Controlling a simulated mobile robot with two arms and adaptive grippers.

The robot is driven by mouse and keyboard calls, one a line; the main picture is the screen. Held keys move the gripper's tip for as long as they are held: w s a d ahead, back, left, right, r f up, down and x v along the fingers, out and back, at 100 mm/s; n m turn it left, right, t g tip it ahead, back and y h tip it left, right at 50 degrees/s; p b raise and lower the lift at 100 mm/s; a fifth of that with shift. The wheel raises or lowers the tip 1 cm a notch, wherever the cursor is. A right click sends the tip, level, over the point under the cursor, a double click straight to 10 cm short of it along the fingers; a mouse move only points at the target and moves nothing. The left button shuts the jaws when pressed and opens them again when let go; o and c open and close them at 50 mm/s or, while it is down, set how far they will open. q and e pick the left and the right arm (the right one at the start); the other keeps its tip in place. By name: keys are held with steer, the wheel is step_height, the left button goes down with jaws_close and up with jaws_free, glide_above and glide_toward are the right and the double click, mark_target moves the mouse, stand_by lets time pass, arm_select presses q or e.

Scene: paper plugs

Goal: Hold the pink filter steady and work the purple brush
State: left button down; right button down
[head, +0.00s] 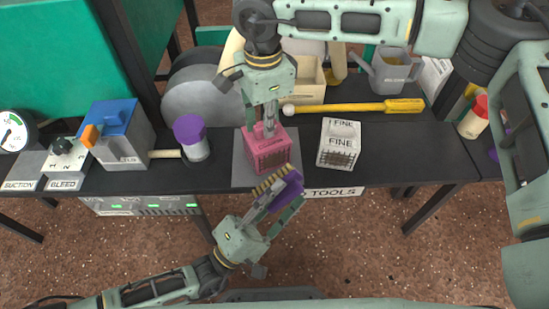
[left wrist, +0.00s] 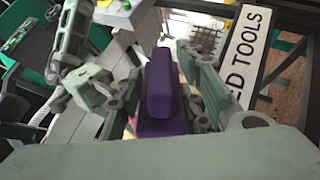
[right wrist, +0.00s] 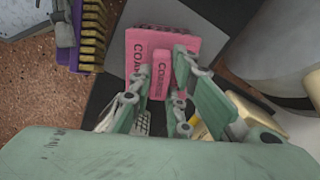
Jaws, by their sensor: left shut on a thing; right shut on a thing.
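The pink filter (head: 268,157), a box labelled COARSE with a grille on its front, stands on a dark grey mat (head: 242,174) on the bench. My right gripper (head: 268,130) comes down from above and is shut on its top; the filter also shows between the fingers in the right wrist view (right wrist: 160,75). The purple brush (head: 286,190) has tan bristles and is held in my left gripper (head: 272,205), just in front of the filter, bristles toward it. Its purple back fills the left wrist view (left wrist: 160,95). I cannot tell whether the bristles touch the filter.
A white FINE filter (head: 340,143) stands right of the mat. A yellow-handled tool (head: 360,107) lies behind, before a grey watering can (head: 390,72). The bench's front edge carries a TOOLS label (head: 333,192).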

arm_select(q)
steer(key=shift+w+d, duration=0.3)
steer(key=shift+d, duration=0.65)
steer(key=shift+w+d, duration=0.3)
steer(key=shift+d, duration=0.65)
steer(key=shift+w+d, duration=0.3)
steer(key=shift+d, duration=0.65)
steer(key=s, duration=0.1)
steer(key=s+d, duration=0.1)
steer(key=s, duration=0.1)
steer(key=s+d, duration=0.1)
steer(key=shift+s, duration=0.3)
steer(key=shift+r, duration=0.1)
